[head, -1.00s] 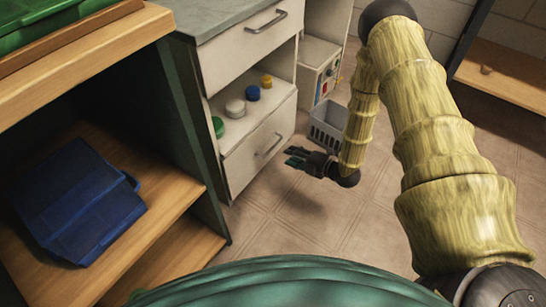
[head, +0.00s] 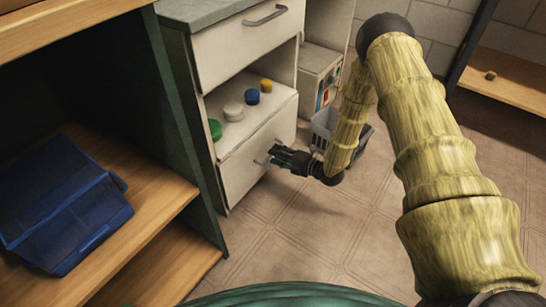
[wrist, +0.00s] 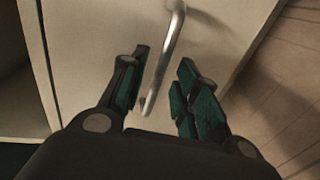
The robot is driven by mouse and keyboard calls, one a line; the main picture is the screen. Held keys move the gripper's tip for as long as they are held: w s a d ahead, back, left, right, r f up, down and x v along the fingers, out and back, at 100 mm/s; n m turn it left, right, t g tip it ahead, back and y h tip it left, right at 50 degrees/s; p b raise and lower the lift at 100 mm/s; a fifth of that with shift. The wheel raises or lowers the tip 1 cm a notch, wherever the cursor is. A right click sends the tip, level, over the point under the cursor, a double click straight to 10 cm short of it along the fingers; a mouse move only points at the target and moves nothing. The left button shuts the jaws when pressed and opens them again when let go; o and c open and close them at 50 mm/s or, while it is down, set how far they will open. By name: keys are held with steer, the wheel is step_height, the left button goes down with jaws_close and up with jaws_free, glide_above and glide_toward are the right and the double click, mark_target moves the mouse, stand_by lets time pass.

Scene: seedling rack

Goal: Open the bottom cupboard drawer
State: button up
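The bottom cupboard drawer (head: 243,168) is the lower white front of the cupboard, and it looks shut. Its metal bar handle (wrist: 164,62) runs up from between my fingers in the wrist view. My gripper (head: 277,156) is in front of the drawer, at the handle. In the wrist view my gripper (wrist: 163,88) is open, with one green-padded finger on each side of the handle's lower part and gaps visible beside the bar. In the head view my fingers hide most of the handle.
Above is an open shelf with several coloured lids (head: 252,97) and an upper drawer (head: 245,42). A grey crate (head: 325,132) stands on the floor just behind my gripper. A wooden rack with a blue box (head: 70,210) is at left. The floor in front is clear.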

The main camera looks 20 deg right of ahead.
steer(key=shift+b+x, duration=0.4)
steer(key=shift+x, duration=0.85)
jaws_close()
